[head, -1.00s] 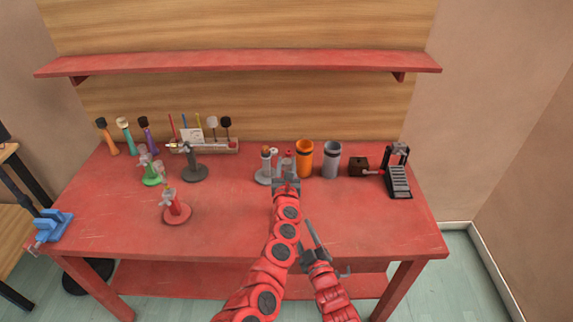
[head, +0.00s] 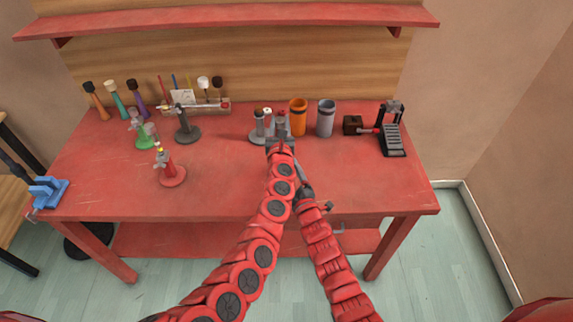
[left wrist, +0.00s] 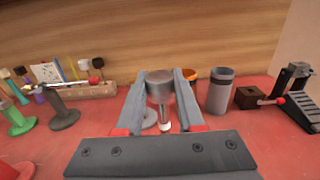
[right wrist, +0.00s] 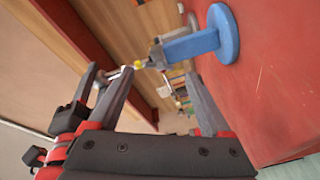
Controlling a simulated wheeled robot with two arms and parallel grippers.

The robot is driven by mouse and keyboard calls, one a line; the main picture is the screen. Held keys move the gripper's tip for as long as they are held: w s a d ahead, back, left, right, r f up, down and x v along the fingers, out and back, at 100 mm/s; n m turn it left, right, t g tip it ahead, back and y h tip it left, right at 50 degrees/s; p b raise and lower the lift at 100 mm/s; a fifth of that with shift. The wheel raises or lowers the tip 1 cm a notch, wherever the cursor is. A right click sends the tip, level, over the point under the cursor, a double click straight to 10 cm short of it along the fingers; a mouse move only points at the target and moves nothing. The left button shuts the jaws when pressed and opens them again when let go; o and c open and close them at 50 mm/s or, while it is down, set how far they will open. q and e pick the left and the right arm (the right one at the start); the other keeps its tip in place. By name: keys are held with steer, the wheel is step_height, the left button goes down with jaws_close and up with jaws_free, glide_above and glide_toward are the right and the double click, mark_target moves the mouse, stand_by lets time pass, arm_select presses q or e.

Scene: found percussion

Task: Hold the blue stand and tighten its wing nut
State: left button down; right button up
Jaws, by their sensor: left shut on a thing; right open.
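The blue stand (right wrist: 190,46) is upright on the red table in the right wrist view, which is turned on its side. It has a round base, a grey metal top and a small yellow wing nut (right wrist: 138,64). My left gripper (head: 281,138) is shut; in the left wrist view a grey metal cylinder (left wrist: 160,88) sits between its fingers, apparently the stand's top. The stand's blue body is hidden in the head and left wrist views. My right gripper (head: 299,174) is open beside the left one. In its own view the nut appears between its fingers; contact cannot be told.
An orange cup (head: 298,117) and a grey cup (head: 326,119) stand just right of my left gripper. A black pedal (head: 393,140) is farther right. A red stand (head: 170,170), green stand (head: 144,138) and grey stand (head: 187,130) are at left. The front right table is clear.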

steer(key=shift+x, duration=2)
jaws_close()
